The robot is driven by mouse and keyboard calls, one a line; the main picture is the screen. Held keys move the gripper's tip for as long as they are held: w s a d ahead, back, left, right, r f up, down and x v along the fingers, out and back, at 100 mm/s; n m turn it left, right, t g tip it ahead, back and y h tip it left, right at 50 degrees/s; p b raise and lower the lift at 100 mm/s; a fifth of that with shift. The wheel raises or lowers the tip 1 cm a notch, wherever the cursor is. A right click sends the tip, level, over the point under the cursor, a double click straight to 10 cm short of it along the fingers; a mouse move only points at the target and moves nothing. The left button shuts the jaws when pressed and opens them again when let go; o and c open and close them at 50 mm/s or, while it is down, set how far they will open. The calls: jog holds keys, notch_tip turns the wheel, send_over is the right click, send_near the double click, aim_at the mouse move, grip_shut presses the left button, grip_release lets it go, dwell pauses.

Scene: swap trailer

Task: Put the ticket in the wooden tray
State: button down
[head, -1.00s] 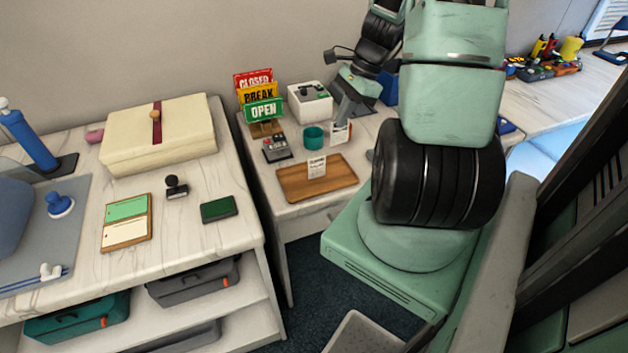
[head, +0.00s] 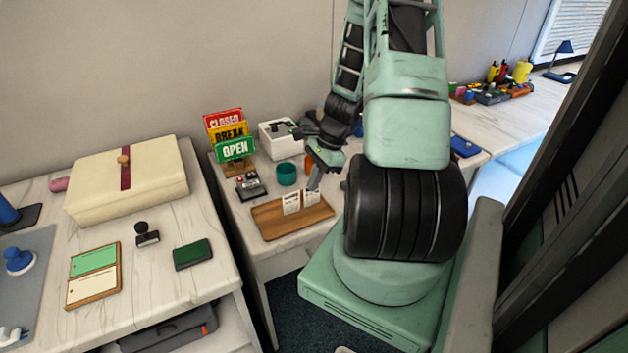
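The wooden tray (head: 268,222) lies flat near the front of the middle table. A small white card (head: 291,203) with dark print stands upright in it. My gripper (head: 313,188) points down over the right part of the tray, shut on a white ticket (head: 310,198). The ticket hangs upright just right of the card. I cannot tell whether its lower edge touches the tray. The fingertips are small and partly merge with the ticket.
Behind the tray are a teal cup (head: 287,175), a small grey-and-red device (head: 250,187), a white box (head: 281,140) and a sign stand with an OPEN sign (head: 236,149). The left table holds a cream case (head: 128,180), a stamp (head: 146,235) and a green pad (head: 192,254).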

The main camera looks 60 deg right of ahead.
jog(key=shift+f, duration=0.2)
jog(key=c, duration=1.7)
grip_release()
jog(key=shift+c, duration=0.2)
jog(key=v, duration=1.2)
jog(key=w+a+r+n+g+h, duration=0.1)
jog(key=w+a+r+n+g, duration=0.2)
jog(key=a+n, duration=0.8)
jog(key=w+a+r+n, duration=0.2)
jog(key=w+a+n, duration=0.3)
jog(key=a, duration=1.2)
jog(key=s+a+r+n+h, duration=0.2)
jog(key=s+a+n, duration=1.2)
jog(key=a+n, duration=0.2)
jog(key=a, duration=0.2)
jog(key=shift+a+r+t, duration=0.25)
jog(key=shift+a+t, duration=0.05)
jog(key=shift+a, duration=0.05)
